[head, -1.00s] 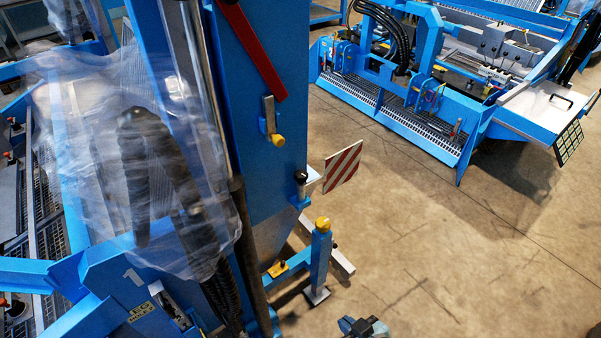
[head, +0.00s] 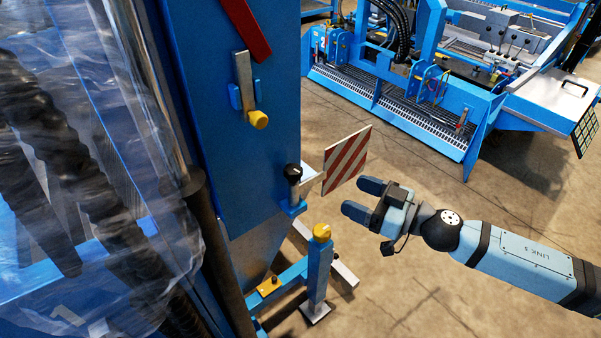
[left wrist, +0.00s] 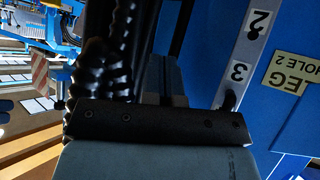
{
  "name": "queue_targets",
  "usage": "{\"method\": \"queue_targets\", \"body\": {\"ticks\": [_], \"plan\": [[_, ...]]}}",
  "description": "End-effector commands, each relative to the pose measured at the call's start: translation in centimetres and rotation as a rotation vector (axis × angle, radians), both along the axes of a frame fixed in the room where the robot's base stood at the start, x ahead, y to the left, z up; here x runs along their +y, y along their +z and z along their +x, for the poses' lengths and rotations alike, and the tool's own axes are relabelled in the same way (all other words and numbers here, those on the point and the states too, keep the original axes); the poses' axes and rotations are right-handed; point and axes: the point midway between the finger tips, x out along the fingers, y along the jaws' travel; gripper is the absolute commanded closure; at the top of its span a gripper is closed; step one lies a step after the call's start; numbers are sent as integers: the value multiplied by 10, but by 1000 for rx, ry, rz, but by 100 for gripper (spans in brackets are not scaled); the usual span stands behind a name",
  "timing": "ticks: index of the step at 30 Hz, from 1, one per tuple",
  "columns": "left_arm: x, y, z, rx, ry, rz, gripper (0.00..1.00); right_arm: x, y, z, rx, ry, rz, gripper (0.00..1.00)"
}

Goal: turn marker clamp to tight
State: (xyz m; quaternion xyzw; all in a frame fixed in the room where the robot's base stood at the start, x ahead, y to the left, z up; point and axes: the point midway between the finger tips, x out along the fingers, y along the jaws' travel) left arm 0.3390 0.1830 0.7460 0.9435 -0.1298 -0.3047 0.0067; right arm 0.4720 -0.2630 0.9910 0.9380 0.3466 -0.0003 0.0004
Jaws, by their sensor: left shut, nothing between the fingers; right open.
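The striped red-and-white marker board (head: 347,160) stands out from the side of the blue machine. The marker clamp, seen as a black-topped knob on a metal pin (head: 293,173), sits at the board's left on a small blue bracket. My right gripper (head: 362,198) is open and empty, its two blue fingertips pointing left, just below and right of the board and apart from the clamp. My left gripper (left wrist: 170,85) shows partly in the left wrist view, shut and empty beside the blue machine; its tips are hard to make out. The board also shows in that view (left wrist: 39,75).
A yellow-capped blue post (head: 318,270) stands below the clamp. A yellow-ended lever (head: 246,90) and a red bar (head: 246,28) are on the blue column above. Clear plastic wrap (head: 120,170) covers hoses at the left. Concrete floor lies open at right.

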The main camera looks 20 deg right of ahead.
Motion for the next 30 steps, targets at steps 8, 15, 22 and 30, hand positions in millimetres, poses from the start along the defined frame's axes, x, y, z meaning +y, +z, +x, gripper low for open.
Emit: {"method": "queue_targets", "body": {"ticks": [8,15,22,30], "plan": [[4,4,-8,8,-7,15,100,16,4,20,-2,0,1,30],[8,14,-5,-13,-15,30,100,38,4,46,-1,-2,2,30],[8,22,-5,-19,-17,35,100,62,4,75,-1,-3,3,30],[7,22,-6,-22,-19,38,100,83,2,99,2,-3,2,30]]}}
